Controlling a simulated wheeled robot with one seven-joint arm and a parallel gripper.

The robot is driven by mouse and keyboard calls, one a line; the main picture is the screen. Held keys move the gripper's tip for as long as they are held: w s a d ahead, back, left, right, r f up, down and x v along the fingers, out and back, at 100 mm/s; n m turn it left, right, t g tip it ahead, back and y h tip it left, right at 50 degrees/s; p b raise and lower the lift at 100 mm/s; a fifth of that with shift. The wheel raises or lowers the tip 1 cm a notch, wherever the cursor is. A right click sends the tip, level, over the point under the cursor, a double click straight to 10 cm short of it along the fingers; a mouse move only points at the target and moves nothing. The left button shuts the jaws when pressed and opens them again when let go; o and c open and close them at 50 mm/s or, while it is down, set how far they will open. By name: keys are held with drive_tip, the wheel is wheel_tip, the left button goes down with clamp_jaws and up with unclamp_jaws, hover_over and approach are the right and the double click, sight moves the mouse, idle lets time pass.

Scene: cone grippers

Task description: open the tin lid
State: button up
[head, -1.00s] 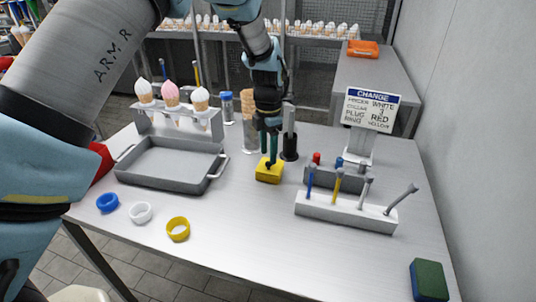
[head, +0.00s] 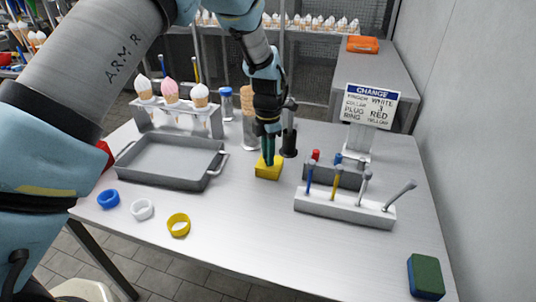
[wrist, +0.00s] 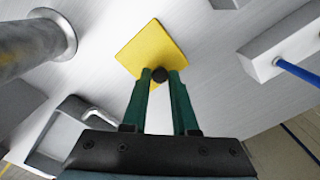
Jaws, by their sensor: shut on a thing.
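The yellow tin (head: 268,174) is a small square block in the middle of the table. Its yellow lid (wrist: 150,50) fills the top in the wrist view, with a small dark round knob (wrist: 159,75) on it. My gripper (head: 267,160) comes down from above with its green fingers at the lid. In the wrist view my gripper (wrist: 160,78) has its fingertips on either side of the knob, shut on it. I see no gap between lid and tin; the tin's sides are hidden in the wrist view.
A grey tray (head: 172,165) lies to the left, and a cone rack (head: 180,118) stands behind it. A white block with upright tools (head: 345,208) is close on the right. A dark cylinder (head: 289,142) stands just behind the tin. Rings lie front left; the front middle is clear.

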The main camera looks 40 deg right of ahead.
clamp_jaws()
